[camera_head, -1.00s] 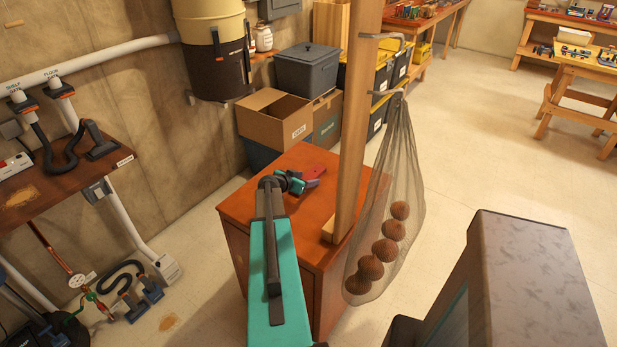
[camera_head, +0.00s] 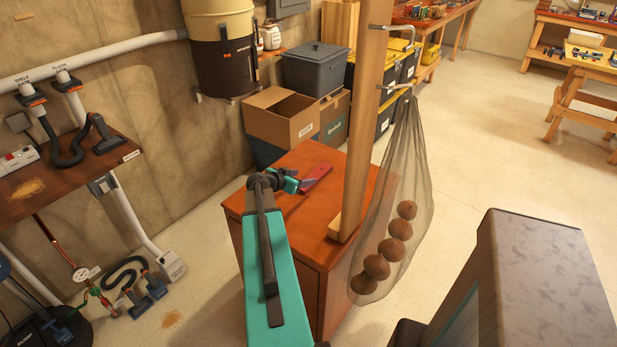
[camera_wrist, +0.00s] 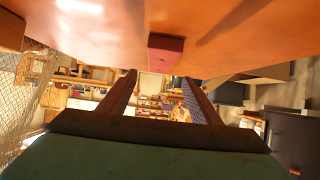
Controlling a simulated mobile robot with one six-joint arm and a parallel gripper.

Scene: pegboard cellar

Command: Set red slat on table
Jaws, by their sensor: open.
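The red slat (camera_head: 317,175) lies flat on the orange-brown tabletop (camera_head: 262,205) in the head view, left of a wooden post. My gripper (camera_head: 305,184) is beside the slat's near-left end, low over the tabletop. In the wrist view the slat's red end (camera_wrist: 165,54) shows beyond the fingertips, against the tabletop (camera_wrist: 100,30). My two dark fingers are spread apart there (camera_wrist: 159,76), with nothing between them. The slat's far part is hidden in the wrist view.
The wooden post (camera_head: 362,120) stands at the table's right side, with a net bag of brown balls (camera_head: 398,200) hanging from its hook. An open cardboard box (camera_head: 283,115) and a grey lidded bin (camera_head: 316,68) are behind the table. The tabletop's front left is clear.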

